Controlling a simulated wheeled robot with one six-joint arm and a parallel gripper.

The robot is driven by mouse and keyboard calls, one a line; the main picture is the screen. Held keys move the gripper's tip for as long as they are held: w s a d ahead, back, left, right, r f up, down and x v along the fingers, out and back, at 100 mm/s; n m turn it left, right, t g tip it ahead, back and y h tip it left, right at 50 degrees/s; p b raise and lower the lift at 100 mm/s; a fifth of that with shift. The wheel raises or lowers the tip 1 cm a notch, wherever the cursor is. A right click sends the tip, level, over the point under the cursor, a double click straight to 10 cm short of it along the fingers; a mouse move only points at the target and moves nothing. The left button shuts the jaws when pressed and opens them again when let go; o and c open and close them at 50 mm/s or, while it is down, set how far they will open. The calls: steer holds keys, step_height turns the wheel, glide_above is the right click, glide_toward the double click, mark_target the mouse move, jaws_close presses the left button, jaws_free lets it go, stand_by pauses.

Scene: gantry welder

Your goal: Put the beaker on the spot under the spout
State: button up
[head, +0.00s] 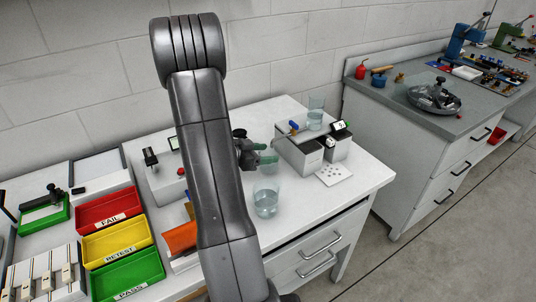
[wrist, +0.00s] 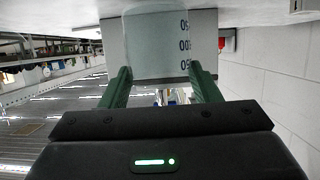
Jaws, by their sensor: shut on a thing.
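My gripper (head: 267,154) has green fingers and is shut on a clear beaker (wrist: 160,45), which sits between the fingers in the wrist view with dark volume marks on its side. In the head view the held beaker (head: 268,163) is faint, partly hidden by the fingers, just left of a grey-white dispenser unit (head: 300,158). I cannot make out the spout clearly.
Another clear beaker (head: 266,202) stands on the white table below my gripper. A glass vessel (head: 316,112) sits atop the unit. Red (head: 108,208), yellow (head: 117,242) and green (head: 128,276) bins are at left. The table's front right is clear.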

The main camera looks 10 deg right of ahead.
steer(key=shift+w+d+f, duration=0.25)
steer(key=shift+d+f, duration=0.3)
steer(key=shift+d, duration=0.15)
steer(key=shift+a, duration=0.1)
steer(key=shift+f, duration=0.15)
steer(key=o, duration=1)
steer(key=shift+o, duration=0.2)
steer(key=shift+s+a+r, duration=0.1)
steer(key=shift+a+r, duration=0.1)
steer(key=shift+a, duration=0.05)
steer(key=v, duration=1.1)
steer(key=shift+a, duration=0.15)
steer(key=shift+s+r, duration=0.1)
steer(key=shift+s, duration=0.05)
